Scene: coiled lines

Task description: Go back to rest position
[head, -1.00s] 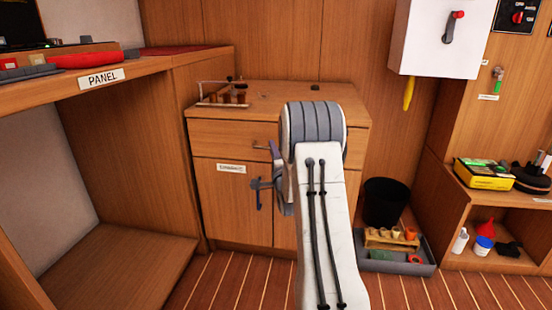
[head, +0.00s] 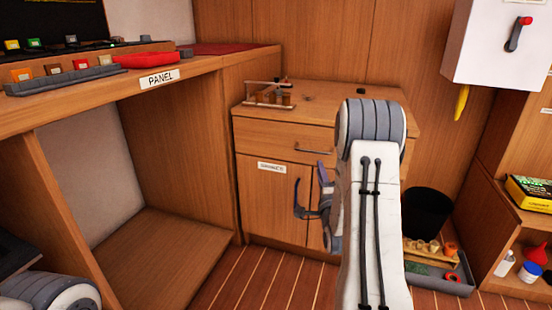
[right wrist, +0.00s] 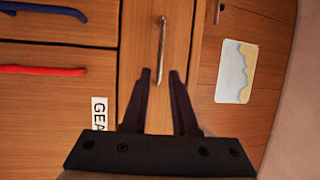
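My right gripper (head: 310,190) hangs in front of the wooden cabinet (head: 272,205), near the right edge of its labelled left door. Its two dark fingers are spread apart with nothing between them. In the right wrist view the same gripper (right wrist: 160,76) is open and empty. A metal bar handle (right wrist: 162,45) on a wooden front lies beyond its fingertips, apart from them. My right arm hides part of the cabinet. My left gripper is out of view; a grey and white link that looks like my left arm shows at the lower left.
A panel counter (head: 215,62) with an open space below stands left. A white box (head: 498,45) hangs on the wall at right. A black bucket (head: 428,208) and a grey tray (head: 455,288) stand on the floor right of my arm. Striped floor (head: 245,280) is clear in front.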

